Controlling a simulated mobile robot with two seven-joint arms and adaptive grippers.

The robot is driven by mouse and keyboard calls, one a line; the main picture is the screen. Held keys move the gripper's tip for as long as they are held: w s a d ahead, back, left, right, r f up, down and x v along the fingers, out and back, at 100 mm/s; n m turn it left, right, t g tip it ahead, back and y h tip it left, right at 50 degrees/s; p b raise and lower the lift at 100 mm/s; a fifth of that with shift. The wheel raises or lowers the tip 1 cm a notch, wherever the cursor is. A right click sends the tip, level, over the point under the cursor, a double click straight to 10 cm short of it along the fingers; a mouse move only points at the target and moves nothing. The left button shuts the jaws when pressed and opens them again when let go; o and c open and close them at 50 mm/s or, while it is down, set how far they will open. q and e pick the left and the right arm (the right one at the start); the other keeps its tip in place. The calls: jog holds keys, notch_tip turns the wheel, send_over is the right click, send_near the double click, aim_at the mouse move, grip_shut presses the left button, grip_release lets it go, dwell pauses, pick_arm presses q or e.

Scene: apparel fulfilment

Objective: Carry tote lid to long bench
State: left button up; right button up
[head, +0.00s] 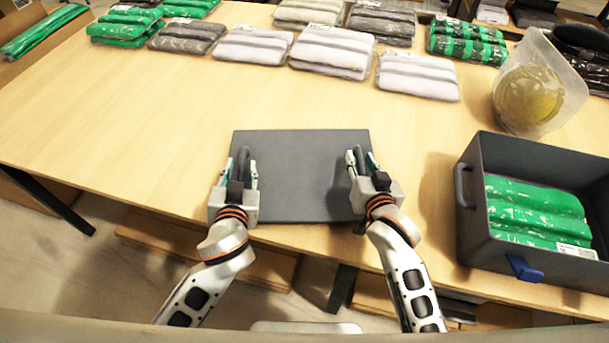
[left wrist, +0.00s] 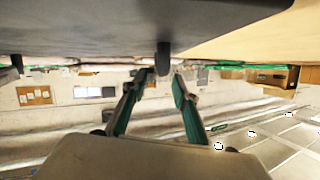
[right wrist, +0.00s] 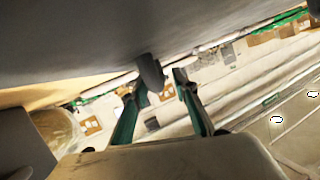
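The tote lid (head: 300,170) is a dark grey flat panel lying on the wooden table at its front edge, with two upright dark handles. My left gripper (head: 238,172) is at the lid's left side, its fingers apart on either side of the left handle, which shows in the left wrist view (left wrist: 163,58). My right gripper (head: 361,162) is at the right side, its fingers apart around the right handle, seen in the right wrist view (right wrist: 150,72). A gap shows beside each handle. Which table is the long bench, I cannot tell.
A dark grey tote (head: 470,225) with green bagged garments (head: 535,205) stands right of the lid. A clear bag with a yellow item (head: 530,95) is behind it. Several bagged garments (head: 332,52) line the table's (head: 150,120) far side. The table left of the lid is clear.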

pick_arm(q)
jog(key=v, duration=0.7)
jog(key=shift+s, duration=0.1)
jog(key=shift+r, duration=0.1)
pick_arm(e)
jog(key=shift+v, duration=3.85)
jog(key=shift+w, duration=0.1)
